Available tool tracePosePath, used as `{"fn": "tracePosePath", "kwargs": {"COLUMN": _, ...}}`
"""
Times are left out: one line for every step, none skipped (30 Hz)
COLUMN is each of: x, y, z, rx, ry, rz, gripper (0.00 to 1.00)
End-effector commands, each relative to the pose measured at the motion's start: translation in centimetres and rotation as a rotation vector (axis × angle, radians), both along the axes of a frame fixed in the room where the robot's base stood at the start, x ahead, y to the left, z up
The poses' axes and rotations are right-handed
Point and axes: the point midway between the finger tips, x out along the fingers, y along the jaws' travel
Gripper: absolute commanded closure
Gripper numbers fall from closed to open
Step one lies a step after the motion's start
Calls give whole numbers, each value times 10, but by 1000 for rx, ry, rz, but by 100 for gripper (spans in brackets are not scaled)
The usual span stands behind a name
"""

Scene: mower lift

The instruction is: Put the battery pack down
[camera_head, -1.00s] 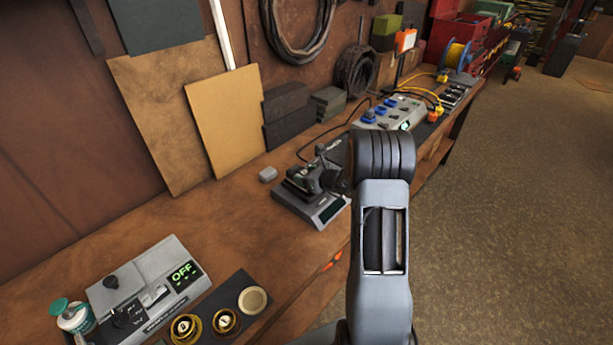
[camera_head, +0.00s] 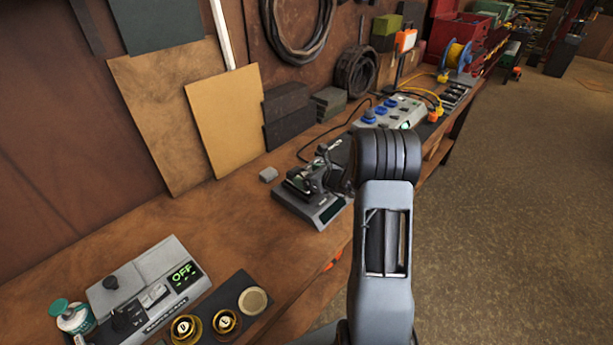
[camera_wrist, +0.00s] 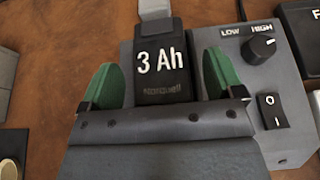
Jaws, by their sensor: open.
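The battery pack (camera_wrist: 160,62) is a dark block marked "3 Ah" in the wrist view. It is on or just above a grey device (camera_wrist: 200,40) with a LOW/HIGH knob and a rocker switch; the contact beneath it is hidden. My gripper (camera_wrist: 161,78) is open, with one green finger on each side of the pack and a visible gap at both sides. In the head view my gripper (camera_head: 318,178) is low over the grey device (camera_head: 322,212) on the bench, and the pack cannot be made out clearly.
A panel reading OFF (camera_head: 150,285) and round gold-rimmed pieces (camera_head: 228,322) are nearer. A box with blue knobs (camera_head: 385,112) stands beyond. Boards lean on the wall.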

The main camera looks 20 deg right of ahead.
Motion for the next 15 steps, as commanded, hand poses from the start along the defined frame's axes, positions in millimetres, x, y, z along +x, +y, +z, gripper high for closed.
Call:
{"fn": "tracePosePath", "kwargs": {"x": -10, "y": -6, "z": 1, "rx": -1, "ry": -2, "rz": -5, "gripper": 13}}
{"fn": "tracePosePath", "kwargs": {"x": -15, "y": -8, "z": 4, "rx": -2, "ry": -3, "rz": -4, "gripper": 13}}
{"fn": "tracePosePath", "kwargs": {"x": -22, "y": -11, "z": 7, "rx": -1, "ry": -3, "rz": -3, "gripper": 13}}
{"fn": "tracePosePath", "kwargs": {"x": -27, "y": -14, "z": 10, "rx": -1, "ry": -3, "rz": -5, "gripper": 13}}
{"fn": "tracePosePath", "kwargs": {"x": -32, "y": -15, "z": 11, "rx": -1, "ry": -2, "rz": -4, "gripper": 13}}
{"fn": "tracePosePath", "kwargs": {"x": -39, "y": -19, "z": 15, "rx": -1, "ry": -3, "rz": -5, "gripper": 13}}
{"fn": "tracePosePath", "kwargs": {"x": -44, "y": -21, "z": 17, "rx": -2, "ry": -2, "rz": -3, "gripper": 13}}
{"fn": "tracePosePath", "kwargs": {"x": -49, "y": -23, "z": 20, "rx": -1, "ry": -3, "rz": -3, "gripper": 13}}
{"fn": "tracePosePath", "kwargs": {"x": -55, "y": -26, "z": 22, "rx": -1, "ry": -2, "rz": -4, "gripper": 13}}
{"fn": "tracePosePath", "kwargs": {"x": -59, "y": -28, "z": 24, "rx": -1, "ry": -2, "rz": -4, "gripper": 13}}
{"fn": "tracePosePath", "kwargs": {"x": -63, "y": -30, "z": 26, "rx": -1, "ry": -2, "rz": -5, "gripper": 13}}
{"fn": "tracePosePath", "kwargs": {"x": -68, "y": -32, "z": 29, "rx": -1, "ry": -2, "rz": -2, "gripper": 13}}
{"fn": "tracePosePath", "kwargs": {"x": -72, "y": -33, "z": 30, "rx": -1, "ry": -1, "rz": -3, "gripper": 13}}
{"fn": "tracePosePath", "kwargs": {"x": -75, "y": -35, "z": 32, "rx": -1, "ry": -1, "rz": -3, "gripper": 13}}
{"fn": "tracePosePath", "kwargs": {"x": -79, "y": -37, "z": 34, "rx": -1, "ry": -1, "rz": -3, "gripper": 13}}
